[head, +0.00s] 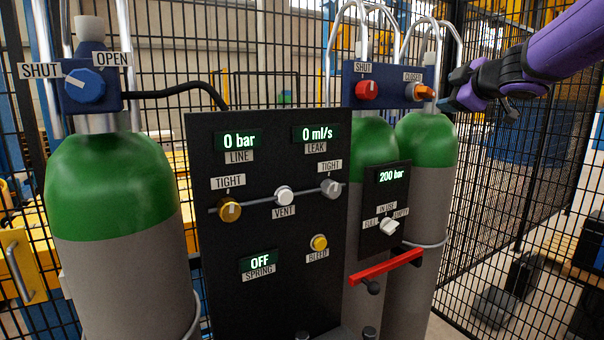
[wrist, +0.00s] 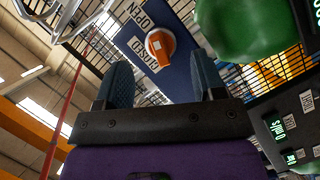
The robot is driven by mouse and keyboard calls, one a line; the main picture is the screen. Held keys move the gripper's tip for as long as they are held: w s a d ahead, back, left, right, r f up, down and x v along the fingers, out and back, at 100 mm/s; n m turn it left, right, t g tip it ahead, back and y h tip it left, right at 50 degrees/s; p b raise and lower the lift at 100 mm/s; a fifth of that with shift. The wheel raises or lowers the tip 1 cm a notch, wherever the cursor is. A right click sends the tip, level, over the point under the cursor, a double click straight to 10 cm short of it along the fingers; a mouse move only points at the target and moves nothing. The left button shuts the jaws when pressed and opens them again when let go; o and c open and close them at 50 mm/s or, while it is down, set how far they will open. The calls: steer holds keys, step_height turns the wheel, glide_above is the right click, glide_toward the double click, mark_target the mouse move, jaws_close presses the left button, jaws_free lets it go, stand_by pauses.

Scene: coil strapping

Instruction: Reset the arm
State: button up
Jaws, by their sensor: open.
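My gripper (head: 452,98) is at the right in the head view, just right of the orange knob (head: 424,92) on the blue valve block (head: 392,84). In the wrist view my gripper (wrist: 161,78) is open, with its two dark fingers apart and nothing between the pads. The orange knob (wrist: 160,45) shows just beyond the fingertips, roughly centred between them. Labels reading OPEN and CLOSED are beside it; in the head view its label reads CLOSED. Whether a finger touches the knob I cannot tell.
A black panel (head: 290,290) reads 0 bar, 0 ml/s and spring OFF. A smaller panel (head: 372,240) reads 200 bar. Green-topped cylinders stand left (head: 110,190) and right (head: 428,145). A red lever (head: 385,268), red knob (head: 367,90) and blue knob (head: 85,85) protrude. Black mesh fencing (head: 500,180) stands behind.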

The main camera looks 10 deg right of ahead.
steer(key=s+a+f+m+g+y, duration=0.2)
steer(key=s+a+f+g, duration=0.1)
steer(key=s+a, duration=0.4)
steer(key=s+a+f+m+g+y, duration=0.2)
steer(key=s+a+f, duration=0.2)
steer(key=s+a, duration=0.3)
steer(key=s+d+f+m+g+h, duration=0.1)
steer(key=s+f+m, duration=0.3)
steer(key=s, duration=0.5)
steer(key=s+d+f+m+g+h, duration=0.1)
steer(key=s+f+m+g+h, duration=0.2)
steer(key=s+f, duration=0.5)
steer(key=shift+s+m+g+h, duration=0.4)
steer(key=shift+s+m+g, duration=0.4)
steer(key=shift+s+m, duration=0.15)
